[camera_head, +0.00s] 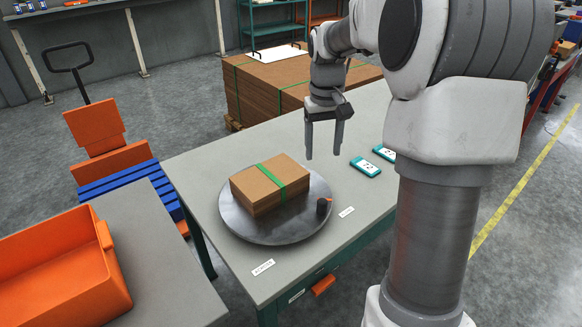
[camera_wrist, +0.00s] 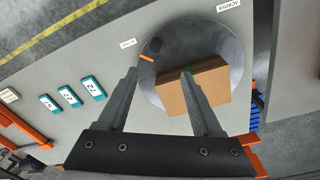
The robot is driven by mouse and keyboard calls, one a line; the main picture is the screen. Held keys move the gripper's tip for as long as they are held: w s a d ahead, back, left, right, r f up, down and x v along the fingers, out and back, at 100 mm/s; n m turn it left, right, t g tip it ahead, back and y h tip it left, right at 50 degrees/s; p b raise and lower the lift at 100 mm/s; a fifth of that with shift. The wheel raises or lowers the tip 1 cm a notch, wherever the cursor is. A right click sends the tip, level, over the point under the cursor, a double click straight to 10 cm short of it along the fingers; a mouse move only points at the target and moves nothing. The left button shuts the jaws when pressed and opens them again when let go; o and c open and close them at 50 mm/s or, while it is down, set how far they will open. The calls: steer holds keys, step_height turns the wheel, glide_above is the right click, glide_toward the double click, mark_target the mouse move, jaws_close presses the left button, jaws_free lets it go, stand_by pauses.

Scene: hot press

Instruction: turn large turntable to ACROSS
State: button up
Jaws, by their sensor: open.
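The large turntable (camera_head: 240,222) is a round dark grey disc on the grey table. A strapped cardboard stack (camera_head: 268,186) lies on it. A black knob (camera_head: 323,206) with an orange mark stands near its rim at the right, close to the small label (camera_head: 346,212). In the wrist view the orange mark (camera_wrist: 147,58) and knob (camera_wrist: 155,45) are nearest the shorter label (camera_wrist: 128,43); the ACROSS label (camera_wrist: 228,5) is farther along the rim. My gripper (camera_head: 323,152) is open and empty, pointing down above the table, behind the knob and apart from it.
Teal devices (camera_head: 365,166) lie on the table to the right of the gripper. An orange bin (camera_head: 60,270) stands on a table at the left. A large cardboard pile (camera_head: 270,85) is behind.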

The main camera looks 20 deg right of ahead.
mark_target(323, 201)
steer(key=f+b, duration=0.1)
steer(key=f, duration=0.5)
steer(key=w+d+f+b, duration=0.1)
steer(key=f, duration=0.6)
steer(key=d+f+b, duration=0.1)
steer(key=f, duration=0.6)
steer(key=shift+w, duration=0.2)
jaws_close()
stand_by(0.6)
